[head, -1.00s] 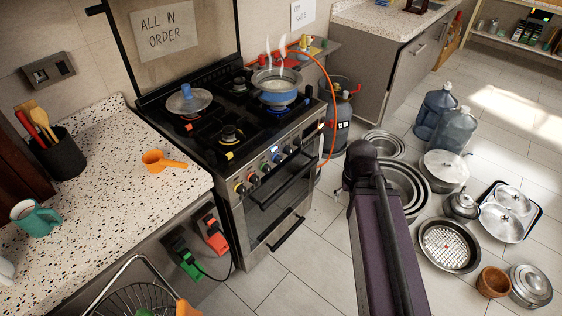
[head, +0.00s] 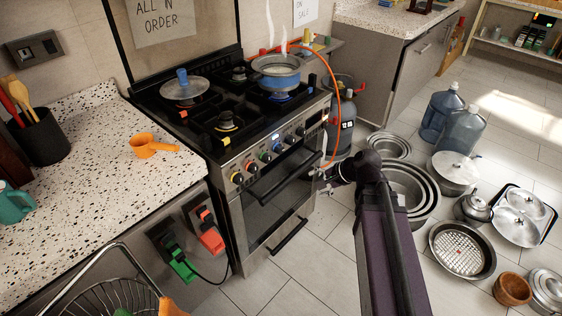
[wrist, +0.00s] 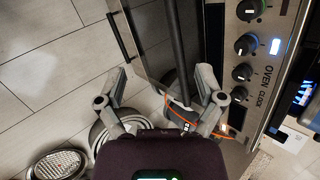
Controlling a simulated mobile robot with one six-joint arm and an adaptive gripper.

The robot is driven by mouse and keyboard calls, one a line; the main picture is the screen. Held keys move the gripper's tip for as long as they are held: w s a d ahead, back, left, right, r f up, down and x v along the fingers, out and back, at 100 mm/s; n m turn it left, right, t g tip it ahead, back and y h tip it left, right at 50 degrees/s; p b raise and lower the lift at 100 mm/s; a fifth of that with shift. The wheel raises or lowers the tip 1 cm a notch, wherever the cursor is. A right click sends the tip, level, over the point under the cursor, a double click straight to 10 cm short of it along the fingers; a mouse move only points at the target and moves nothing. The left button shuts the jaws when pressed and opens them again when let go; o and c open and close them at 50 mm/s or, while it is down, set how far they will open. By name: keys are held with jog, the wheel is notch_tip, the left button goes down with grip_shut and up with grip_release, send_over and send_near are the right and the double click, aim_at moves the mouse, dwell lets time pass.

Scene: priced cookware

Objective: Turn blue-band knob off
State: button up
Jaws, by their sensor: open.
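The blue-band knob (head: 277,148) is on the stove's front panel, between the green-band knob (head: 265,157) and two plain black knobs. In the wrist view the blue-band knob (wrist: 245,44) shows a white mark on its face, right of my fingers. My gripper (head: 325,184) is in front of the stove's right end, apart from the panel. In the wrist view my gripper (wrist: 160,90) has its fingers spread, with nothing between them.
Red-band (head: 250,167) and yellow-band (head: 237,178) knobs sit further left. The oven handle (head: 285,175) runs below the panel. A gas cylinder (head: 341,128) with an orange hose stands right of the stove. Nested pans (head: 425,205) and lids cover the floor to the right.

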aim_at(282, 151)
jog(key=w+a+f+m+t+y+b, duration=0.1)
jog(key=w+f+m+t+y+b, duration=0.2)
jog(key=m+b, duration=1.2)
jog(key=w+m+t+y, duration=0.1)
jog(key=w+t+y, duration=0.2)
jog(key=w, duration=0.3)
jog(key=shift+w+a+t+y+b, duration=0.2)
jog(key=shift+t+y+b, duration=0.15)
jog(key=shift+t, duration=0.45)
jog(key=x, duration=1.3)
jog(key=shift+w+a, duration=0.25)
jog(key=shift+a, duration=0.1)
jog(key=shift+r, duration=0.1)
jog(key=c, duration=1.1)
